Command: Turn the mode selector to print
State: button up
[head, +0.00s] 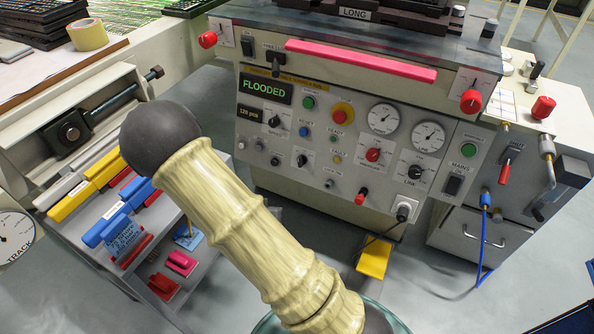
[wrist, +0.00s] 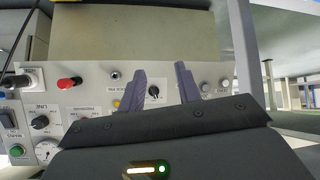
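A small black selector knob (head: 301,160) sits low on the grey machine panel in the head view, below the blue button. Its label is too small to read, so I cannot confirm that it is the mode selector. Another black knob (head: 275,121) sits above and left, beside a dark display. In the wrist view, turned over, a black knob (wrist: 154,90) shows between the two purple-grey fingers of my gripper (wrist: 160,86). The fingers are apart and nothing is held. The knob appears beyond the fingertips; contact cannot be seen. My gripper does not show in the head view.
A display (head: 265,90) reads FLOODED. Red knob (head: 373,155), LINE knob (head: 415,172) and dials are to the right; a red lever (head: 361,196) projects below. A pink bar (head: 360,61) runs above. A shelf (head: 186,242) with coloured blocks stands at left.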

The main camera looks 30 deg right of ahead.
jog(key=d+t+h+b, duration=0.1)
jog(key=t+h, duration=0.1)
jog(key=t+h+b, duration=0.1)
jog(key=t+h, duration=0.1)
jog(key=w+d+t+h+b, duration=0.1)
jog(key=t+h, duration=0.1)
jog(key=shift+w+d+f+n+h, duration=0.1)
jog(key=shift+d+f+n+h, duration=0.1)
jog(key=shift+d+n+h, duration=0.2)
jog(key=b, duration=0.7)
send_near(299, 162)
jog(key=x, duration=0.7)
jog(key=shift+w+d+f, duration=0.15)
jog(key=shift+w+d, duration=0.05)
jog(key=shift+w, duration=0.05)
jog(key=shift+w+d, duration=0.3)
jog(key=shift+d, duration=0.05)
jog(key=shift+c, duration=0.2)
